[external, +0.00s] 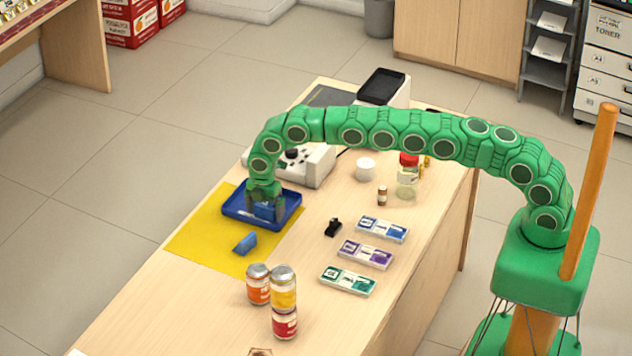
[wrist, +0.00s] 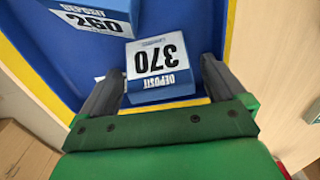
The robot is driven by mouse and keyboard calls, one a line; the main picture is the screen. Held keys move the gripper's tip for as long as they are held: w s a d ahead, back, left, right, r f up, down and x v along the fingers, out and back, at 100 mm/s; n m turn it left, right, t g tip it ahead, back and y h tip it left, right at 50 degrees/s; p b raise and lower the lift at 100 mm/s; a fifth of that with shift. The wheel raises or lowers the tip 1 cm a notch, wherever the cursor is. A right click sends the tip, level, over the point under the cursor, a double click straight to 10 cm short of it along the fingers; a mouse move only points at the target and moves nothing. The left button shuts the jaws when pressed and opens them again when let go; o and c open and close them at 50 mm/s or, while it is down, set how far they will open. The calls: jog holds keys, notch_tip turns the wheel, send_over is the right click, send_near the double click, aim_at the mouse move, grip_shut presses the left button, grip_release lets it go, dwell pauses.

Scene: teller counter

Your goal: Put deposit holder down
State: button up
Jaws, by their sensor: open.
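A blue deposit holder with a white face marked 370 (wrist: 158,60) is between my fingers in the wrist view, over the floor of a blue tray. In the external view, my gripper (external: 265,197) is low over the blue tray (external: 291,217), with a blue holder (external: 265,211) at its fingers. My gripper also shows in the wrist view (wrist: 162,75); it is open, with a gap beside its right finger. A second holder marked 260 (wrist: 92,17) shows at the upper left there. A blue holder (external: 245,244) lies on the yellow mat; I cannot tell whether it is the 260 one.
The yellow mat (external: 200,232) lies under the tray. Several jars (external: 284,290) stand near the front. Three labelled boxes (external: 366,254), a black item (external: 333,228) and a small brown bottle (external: 382,196) are to the right. A white machine (external: 308,165) stands behind the tray.

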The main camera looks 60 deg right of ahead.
jog(key=shift+r, duration=0.1)
notch_tip(320, 180, up, 13)
jog(key=shift+f, duration=0.2)
dwell(0.5)
